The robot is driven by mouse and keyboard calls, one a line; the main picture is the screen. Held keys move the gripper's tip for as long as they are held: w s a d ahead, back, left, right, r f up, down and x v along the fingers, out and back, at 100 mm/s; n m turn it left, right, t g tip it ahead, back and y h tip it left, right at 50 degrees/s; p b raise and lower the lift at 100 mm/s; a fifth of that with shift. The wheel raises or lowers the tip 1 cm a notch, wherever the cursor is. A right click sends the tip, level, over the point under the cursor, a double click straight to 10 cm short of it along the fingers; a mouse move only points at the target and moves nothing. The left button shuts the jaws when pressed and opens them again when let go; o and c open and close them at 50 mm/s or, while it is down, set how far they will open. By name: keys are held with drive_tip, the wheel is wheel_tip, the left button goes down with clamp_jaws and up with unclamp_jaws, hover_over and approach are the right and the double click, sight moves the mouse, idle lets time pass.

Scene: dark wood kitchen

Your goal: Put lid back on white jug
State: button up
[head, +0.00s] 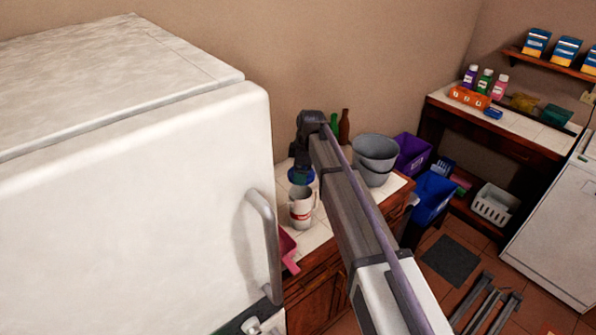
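The white jug (302,212), with a red marking and a handle on its right, stands upright on the tiled counter beside the fridge. Its top looks open, with no lid visible on it. My arm reaches over the counter from the lower right and bends down at a dark wrist. My gripper (301,176) seems to be the dark and blue part just behind and above the jug, apart from it as far as I can tell. Its fingers are too small to read. I cannot make out the lid or whether anything is held.
The white fridge (130,210) blocks the left side. Grey buckets (375,155), a green bottle (333,123) and a brown bottle (344,127) stand on the counter. A pink scoop-like thing (288,251) lies at its front left. Purple (412,154) and blue (433,195) bins are farther right.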

wheel_tip(320, 180, down, 6)
drive_tip(key=b, duration=0.6)
drive_tip(key=shift+s+a+f, duration=0.1)
drive_tip(key=shift+f, duration=0.15)
idle(1.3)
drive_tip(key=o, duration=0.6)
drive_tip(key=shift+c, duration=0.2)
drive_tip(key=shift+r, duration=0.15)
wheel_tip(320, 180, up, 7)
drive_tip(key=p, duration=0.7)
drive_tip(key=shift+c, duration=0.2)
